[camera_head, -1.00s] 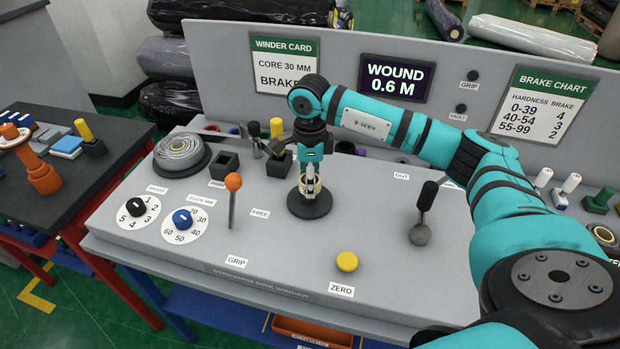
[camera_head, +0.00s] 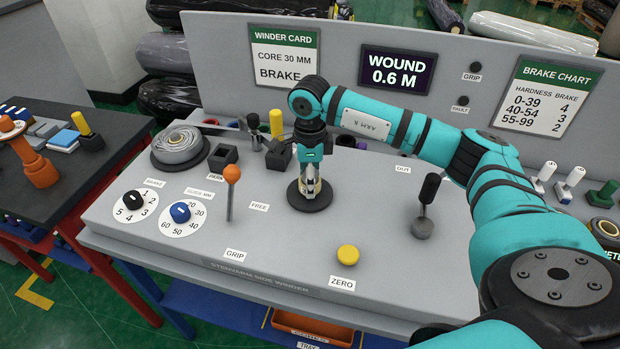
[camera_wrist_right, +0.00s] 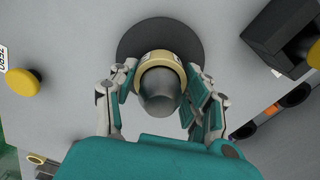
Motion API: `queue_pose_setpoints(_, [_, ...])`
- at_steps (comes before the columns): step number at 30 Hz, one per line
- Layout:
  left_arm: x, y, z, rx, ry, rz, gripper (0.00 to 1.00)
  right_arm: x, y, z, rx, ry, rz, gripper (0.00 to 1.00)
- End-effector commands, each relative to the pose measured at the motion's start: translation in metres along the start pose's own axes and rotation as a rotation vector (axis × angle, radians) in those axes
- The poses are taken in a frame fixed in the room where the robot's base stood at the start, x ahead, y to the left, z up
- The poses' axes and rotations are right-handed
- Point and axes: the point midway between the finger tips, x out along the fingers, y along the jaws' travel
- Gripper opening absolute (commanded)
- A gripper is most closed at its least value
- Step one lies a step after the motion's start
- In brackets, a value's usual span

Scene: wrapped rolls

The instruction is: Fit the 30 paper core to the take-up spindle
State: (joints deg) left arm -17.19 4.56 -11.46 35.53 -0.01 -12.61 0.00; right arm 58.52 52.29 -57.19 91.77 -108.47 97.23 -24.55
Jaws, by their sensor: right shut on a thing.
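My right gripper (camera_head: 311,182) is at the dark round disc (camera_head: 322,203) in the middle of the winder top, pointing down. In the right wrist view my right gripper (camera_wrist_right: 160,92) is shut on a cream paper core (camera_wrist_right: 152,60), one finger on each side. A grey rounded spindle end (camera_wrist_right: 159,92) shows through the core's opening, so the core is around the spindle. The dark disc (camera_wrist_right: 140,32) lies beyond it. I cannot tell whether the core touches the disc. My left gripper is not in view.
An orange-knobbed lever (camera_head: 231,175) stands left of my gripper. A black-handled lever (camera_head: 428,188) stands right. A yellow ZERO button (camera_head: 347,254) is in front. A grey roll (camera_head: 178,146), black blocks (camera_head: 223,156) and a yellow-handled tool (camera_head: 276,124) are at the back left. The display (camera_head: 396,75) reads WOUND 0.6 M.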

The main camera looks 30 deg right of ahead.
Motion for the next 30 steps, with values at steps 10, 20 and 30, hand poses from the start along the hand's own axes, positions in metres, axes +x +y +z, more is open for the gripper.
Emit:
queue_pose_setpoints(10, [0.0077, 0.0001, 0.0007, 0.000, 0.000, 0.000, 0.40, 0.0100, 0.0000, 0.0001, 0.000, 0.000, 0.000, 0.16])
queue_pose_setpoints(20, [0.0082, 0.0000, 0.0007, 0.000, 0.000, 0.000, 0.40, 0.0109, 0.0000, 0.0000, 0.000, 0.000, 0.000, 0.75])
queue_pose_setpoints(30, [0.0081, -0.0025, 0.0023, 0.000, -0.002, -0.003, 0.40, 0.0056, -0.0004, 0.0001, 0.000, 0.000, -0.001, 0.75])
